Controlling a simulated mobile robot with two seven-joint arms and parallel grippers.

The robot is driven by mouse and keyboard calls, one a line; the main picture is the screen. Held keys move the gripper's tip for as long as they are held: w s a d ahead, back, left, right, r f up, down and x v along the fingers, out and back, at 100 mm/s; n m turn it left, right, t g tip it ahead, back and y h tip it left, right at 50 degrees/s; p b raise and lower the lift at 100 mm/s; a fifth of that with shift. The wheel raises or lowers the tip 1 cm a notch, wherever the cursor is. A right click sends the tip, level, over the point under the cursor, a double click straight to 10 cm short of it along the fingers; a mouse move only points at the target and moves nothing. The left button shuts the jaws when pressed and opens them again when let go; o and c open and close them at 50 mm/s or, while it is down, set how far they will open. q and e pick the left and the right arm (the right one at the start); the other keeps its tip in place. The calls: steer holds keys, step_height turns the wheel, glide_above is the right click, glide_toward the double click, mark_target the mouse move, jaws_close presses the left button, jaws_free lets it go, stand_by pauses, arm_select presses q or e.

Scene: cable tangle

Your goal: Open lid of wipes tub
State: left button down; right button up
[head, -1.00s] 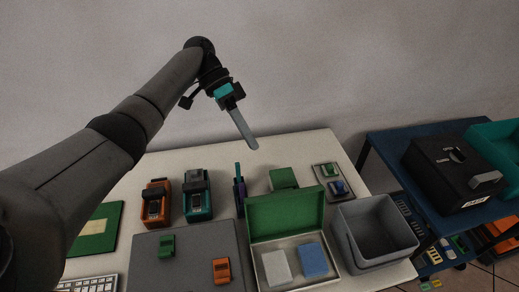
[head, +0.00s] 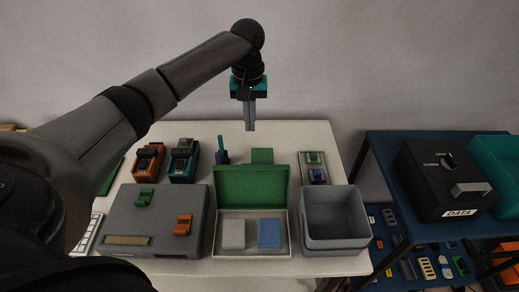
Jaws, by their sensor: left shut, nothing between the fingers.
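A low white tub (head: 283,250) stands near the front of the white table; I take it as the wipes tub. Its green lid (head: 251,187) is raised along the back edge. A white block (head: 233,235) and a blue block (head: 269,234) lie inside. My left gripper (head: 250,129) points down, above and behind the raised lid, apart from it. Its fingers are together and empty. My right gripper is not in view.
An open grey bin (head: 334,244) stands right of the tub. A grey case (head: 157,222) with green and orange clips is close on its left. Orange and teal devices (head: 182,161) stand behind. A blue cart (head: 400,205) carries a black box (head: 440,180).

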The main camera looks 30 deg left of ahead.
arm_select(q)
step_height(320, 180, down, 10)
steer(key=b, duration=0.2)
steer(key=shift+s+d+r+p, duration=0.15)
steer(key=shift+s+d+r, duration=0.15)
steer(key=shift+s, duration=0.25)
steer(key=shift+s+d+r+p, duration=0.2)
steer(key=shift+s+d+r, duration=0.1)
steer(key=shift+s, duration=0.3)
steer(key=shift+s+d+r+p, duration=0.2)
steer(key=shift+s+d, duration=0.1)
steer(key=shift+s, duration=0.25)
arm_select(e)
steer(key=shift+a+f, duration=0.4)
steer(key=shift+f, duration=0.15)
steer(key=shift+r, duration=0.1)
